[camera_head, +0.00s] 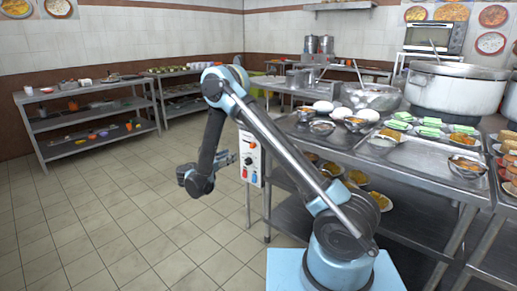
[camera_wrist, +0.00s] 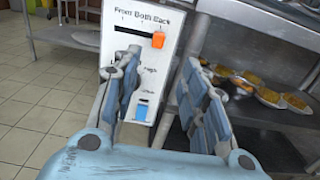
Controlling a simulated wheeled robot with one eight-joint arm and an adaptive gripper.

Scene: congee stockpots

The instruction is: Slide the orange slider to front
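A white control panel (camera_wrist: 135,22) faces my gripper in the wrist view. The orange slider (camera_wrist: 158,39) sits at the right end of a dark horizontal slot near the panel's top, under the printed word that looks like "Back". A blue control (camera_wrist: 142,110) is lower on the panel, between my fingers in the picture. My gripper (camera_wrist: 165,88) is open and empty, its fingers on either side of the panel's lower part. The orange slider appears beyond the fingertips, apart from them. In the head view the panel (camera_head: 249,140) stands at the table's left end, with my gripper (camera_head: 229,158) to its left.
A steel table (camera_head: 415,158) with dishes and bowls stands right of the panel, with food plates (camera_wrist: 268,95) on its lower shelf. A large pot (camera_head: 455,90) is at the back right. Shelving (camera_head: 90,90) lines the left wall. The tiled floor (camera_head: 110,220) is clear on the left.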

